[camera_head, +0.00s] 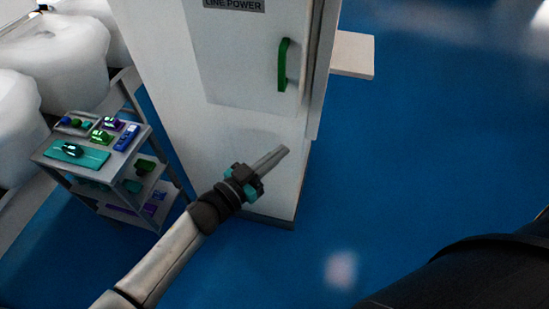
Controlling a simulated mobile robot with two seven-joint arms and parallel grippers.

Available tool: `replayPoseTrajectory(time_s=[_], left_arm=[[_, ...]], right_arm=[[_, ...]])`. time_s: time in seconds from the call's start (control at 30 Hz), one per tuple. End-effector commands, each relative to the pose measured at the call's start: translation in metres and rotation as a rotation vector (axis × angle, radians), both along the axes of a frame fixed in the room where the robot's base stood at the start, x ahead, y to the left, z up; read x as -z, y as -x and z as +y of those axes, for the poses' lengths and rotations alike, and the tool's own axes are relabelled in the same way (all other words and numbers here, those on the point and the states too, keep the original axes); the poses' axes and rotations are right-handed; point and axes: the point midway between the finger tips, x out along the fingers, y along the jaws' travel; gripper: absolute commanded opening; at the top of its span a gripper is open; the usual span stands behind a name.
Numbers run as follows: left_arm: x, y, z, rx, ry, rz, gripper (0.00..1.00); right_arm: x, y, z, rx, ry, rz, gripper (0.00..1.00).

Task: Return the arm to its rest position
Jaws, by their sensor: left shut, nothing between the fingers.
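My left arm comes in from the bottom left of the head view and reaches up and right. My left gripper (284,151) is shut, with its grey fingers together and nothing between them. In the picture it lies over the lower front of a white cabinet, below the cabinet's green handle (283,65). I cannot tell whether the fingertips touch the cabinet. My right gripper is not in view. A dark part at the bottom right looks like part of my own body.
The white cabinet (230,130) has a "LINE POWER" label (234,4) and its door appears closed. A grey shelf cart (150,186) with coloured parts stands to its left. Blue floor (420,150) is clear to the right.

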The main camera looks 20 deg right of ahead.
Motion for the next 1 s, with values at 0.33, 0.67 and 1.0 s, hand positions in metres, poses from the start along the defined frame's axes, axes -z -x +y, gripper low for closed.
replayPoseTrajectory(time_s=[0.33,0.67,1.0], left_arm=[[0.0,0.017,0.013,0.0,0.0,-0.001,0.0],[0.032,0.009,0.025,-0.065,-0.025,0.03,0.0],[0.249,0.001,0.136,-0.463,-0.272,0.278,0.0]], right_arm=[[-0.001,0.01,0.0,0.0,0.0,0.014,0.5],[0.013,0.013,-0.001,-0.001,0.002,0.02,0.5],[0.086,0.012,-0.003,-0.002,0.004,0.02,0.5]])
